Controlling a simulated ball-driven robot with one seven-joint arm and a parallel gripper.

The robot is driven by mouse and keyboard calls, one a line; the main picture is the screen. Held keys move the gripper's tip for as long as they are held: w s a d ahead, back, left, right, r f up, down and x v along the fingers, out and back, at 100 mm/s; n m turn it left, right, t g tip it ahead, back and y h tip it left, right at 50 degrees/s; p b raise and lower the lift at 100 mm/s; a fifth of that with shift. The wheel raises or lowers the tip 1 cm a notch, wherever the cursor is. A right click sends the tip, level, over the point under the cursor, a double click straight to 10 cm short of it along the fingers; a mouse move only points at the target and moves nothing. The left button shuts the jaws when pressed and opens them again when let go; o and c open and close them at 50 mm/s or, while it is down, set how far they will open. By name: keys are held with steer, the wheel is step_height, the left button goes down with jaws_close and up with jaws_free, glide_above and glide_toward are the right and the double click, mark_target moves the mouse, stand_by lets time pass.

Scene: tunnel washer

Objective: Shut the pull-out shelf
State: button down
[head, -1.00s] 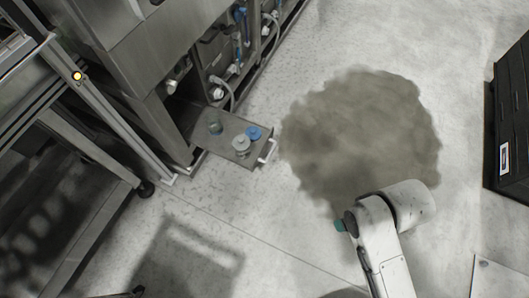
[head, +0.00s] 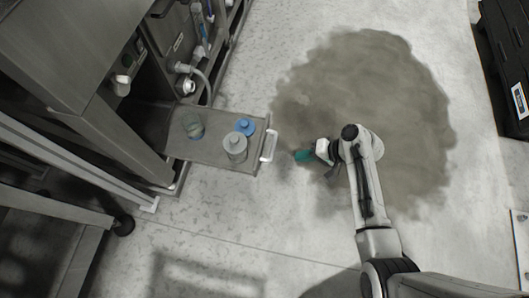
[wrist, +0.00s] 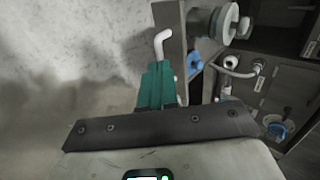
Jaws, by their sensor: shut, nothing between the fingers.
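The pull-out shelf (head: 215,148) sticks out from the grey machine in the head view, with a white handle (head: 268,146) on its outer end. A grey container (head: 235,148), a blue-capped one (head: 245,127) and a greenish jar (head: 193,126) stand on it. My gripper (head: 302,156) has teal fingers, is shut and empty, and is just right of the handle with a gap in the picture. In the wrist view the teal fingers (wrist: 157,85) point toward the shelf's end, and the white handle (wrist: 162,45) shows just beyond them. Whether they touch is hard to tell.
The machine (head: 60,50) and its hoses fill the left. A dark stain (head: 365,110) covers the floor around my gripper. A black drawer cabinet (head: 508,60) stands at the far right. A caster (head: 123,226) is at lower left. The floor right of the shelf is free.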

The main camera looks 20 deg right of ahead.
steer(key=w, duration=0.1)
steer(key=b, duration=0.4)
glide_toward(260, 157)
step_height(260, 157, down, 4)
steer(key=shift+s+a+r, duration=0.1)
steer(key=shift+w+a, duration=0.7)
steer(key=shift+a, duration=0.35)
steer(key=shift+w+a+r+b, duration=0.1)
steer(key=shift+w+a+b, duration=0.35)
steer(key=shift+a, duration=0.2)
steer(key=shift+w, duration=0.1)
